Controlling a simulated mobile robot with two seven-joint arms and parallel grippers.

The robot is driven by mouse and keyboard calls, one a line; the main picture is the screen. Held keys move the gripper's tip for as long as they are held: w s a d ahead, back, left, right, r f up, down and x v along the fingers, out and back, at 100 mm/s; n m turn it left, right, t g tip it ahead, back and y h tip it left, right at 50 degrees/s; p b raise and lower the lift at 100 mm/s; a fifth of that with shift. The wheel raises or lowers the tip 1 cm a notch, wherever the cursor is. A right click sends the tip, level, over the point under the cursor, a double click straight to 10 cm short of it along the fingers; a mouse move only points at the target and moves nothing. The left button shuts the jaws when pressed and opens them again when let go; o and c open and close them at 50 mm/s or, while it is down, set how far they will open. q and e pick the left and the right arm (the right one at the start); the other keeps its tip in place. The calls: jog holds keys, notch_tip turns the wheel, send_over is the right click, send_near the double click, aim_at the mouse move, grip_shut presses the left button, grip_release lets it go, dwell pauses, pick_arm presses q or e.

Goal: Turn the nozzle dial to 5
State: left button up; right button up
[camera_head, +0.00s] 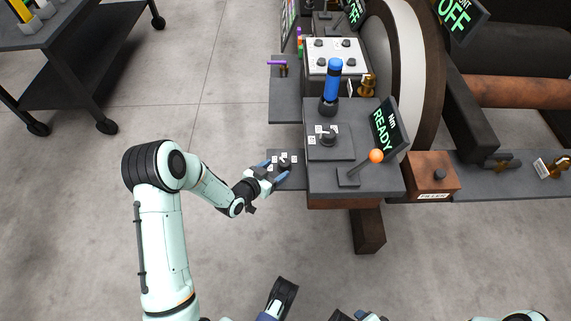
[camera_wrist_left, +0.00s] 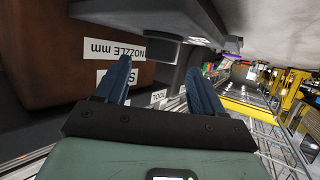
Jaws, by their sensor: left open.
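The nozzle dial (camera_head: 285,163) is a small dark knob on a low grey shelf, with small white number labels around it. I cannot read its setting. My left gripper (camera_head: 275,170) is open, its blue fingers pointing at the dial from the left, the tips close beside it. I cannot tell if they touch it. In the left wrist view, my left gripper (camera_wrist_left: 160,85) shows two blue fingers apart with nothing held between them. A white "NOZZLE mm" label (camera_wrist_left: 118,50) is beyond the left finger. A dark knob-like part (camera_wrist_left: 163,47) is ahead of the gap.
Right of the shelf, a grey console (camera_head: 375,183) carries another dial (camera_head: 328,137), a blue-handled lever (camera_head: 333,80), an orange-ball lever (camera_head: 375,156) and a READY display (camera_head: 387,127). A black cart (camera_head: 75,75) stands far left. The floor between is clear.

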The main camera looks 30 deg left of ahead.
aim_at(281, 166)
pick_arm(q)
jog(key=b+x, duration=0.1)
jog(key=x, duration=0.5)
jog(key=shift+w+f, duration=0.1)
jog(key=shift+w, duration=0.05)
pick_arm(e)
jog(key=shift+w+d+f+t, duration=0.15)
jog(key=shift+w+d+f, duration=0.2)
jog(key=shift+w, duration=0.25)
jog(key=shift+w+d+f+t, duration=0.15)
jog(key=shift+w+d+f, duration=0.1)
jog(key=shift+w+f, duration=0.25)
pick_arm(q)
jog(key=shift+c, duration=0.4)
jog(key=c, duration=0.9)
